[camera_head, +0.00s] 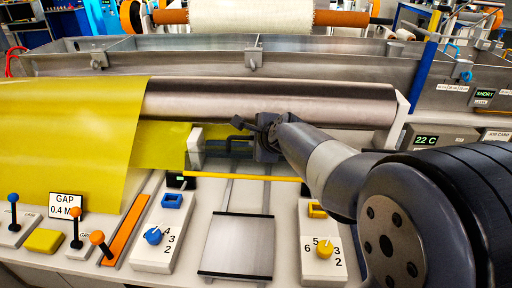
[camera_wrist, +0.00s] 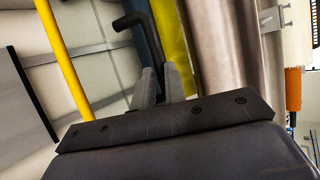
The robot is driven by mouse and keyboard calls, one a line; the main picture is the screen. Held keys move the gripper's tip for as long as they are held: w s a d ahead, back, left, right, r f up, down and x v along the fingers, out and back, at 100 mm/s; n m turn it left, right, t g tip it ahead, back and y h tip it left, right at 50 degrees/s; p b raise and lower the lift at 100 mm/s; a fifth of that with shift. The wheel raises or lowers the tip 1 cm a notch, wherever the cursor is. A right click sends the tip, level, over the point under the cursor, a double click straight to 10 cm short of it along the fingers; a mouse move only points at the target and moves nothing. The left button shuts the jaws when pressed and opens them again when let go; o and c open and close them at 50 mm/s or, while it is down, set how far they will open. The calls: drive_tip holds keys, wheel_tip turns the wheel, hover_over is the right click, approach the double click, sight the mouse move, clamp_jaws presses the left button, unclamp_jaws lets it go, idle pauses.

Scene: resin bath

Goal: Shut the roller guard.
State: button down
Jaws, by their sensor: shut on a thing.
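The steel roller (camera_head: 300,102) lies across the bath, with yellow sheet (camera_head: 70,135) over its left part. A yellow bar (camera_head: 242,176) runs across in front of and below it, over grey rails. A see-through or grey panel seems to lie behind the bar; I cannot tell its edges. My gripper (camera_head: 266,132) is at the roller's front face. In the wrist view my gripper (camera_wrist: 160,78) has its fingers close together on a dark bent handle (camera_wrist: 133,20). The yellow bar (camera_wrist: 65,60) also shows there, apart from the fingers. What the handle joins is hidden.
A flat grey plate (camera_head: 238,245) lies between a blue-knob box (camera_head: 158,230) and a yellow-knob box (camera_head: 322,243). Small levers (camera_head: 75,225) stand at the left. A temperature display (camera_head: 438,138) is at the right. The steel trough (camera_head: 190,58) runs behind the roller.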

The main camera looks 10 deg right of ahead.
sight(254, 163)
drive_tip(key=shift+s+a+f+n+t+h+b, duration=0.15)
drive_tip(key=shift+s+f+t+b, duration=0.35)
drive_tip(key=shift+b, duration=1.5)
drive_tip(key=shift+s+a+f+n+t+h+b, duration=0.15)
drive_tip(key=shift+f+t+b, duration=0.5)
drive_tip(key=shift+b, duration=1.3)
drive_tip(key=shift+s+a+f+n+t+b, duration=0.15)
drive_tip(key=shift+s+f+t+b, duration=0.45)
drive_tip(key=shift+b, duration=1.4)
drive_tip(key=shift+f+b, duration=0.25)
drive_tip(key=shift+b, duration=0.75)
drive_tip(key=shift+s+a+f+b, duration=0.1)
drive_tip(key=shift+s+f+b, duration=0.2)
drive_tip(key=shift+f, duration=0.3)
drive_tip(key=c, duration=1.5)
unclamp_jaws()
drive_tip(key=shift+r, duration=0.1)
drive_tip(key=shift+o, duration=0.2)
drive_tip(key=shift+r, duration=0.1)
drive_tip(key=shift+r, duration=0.1)
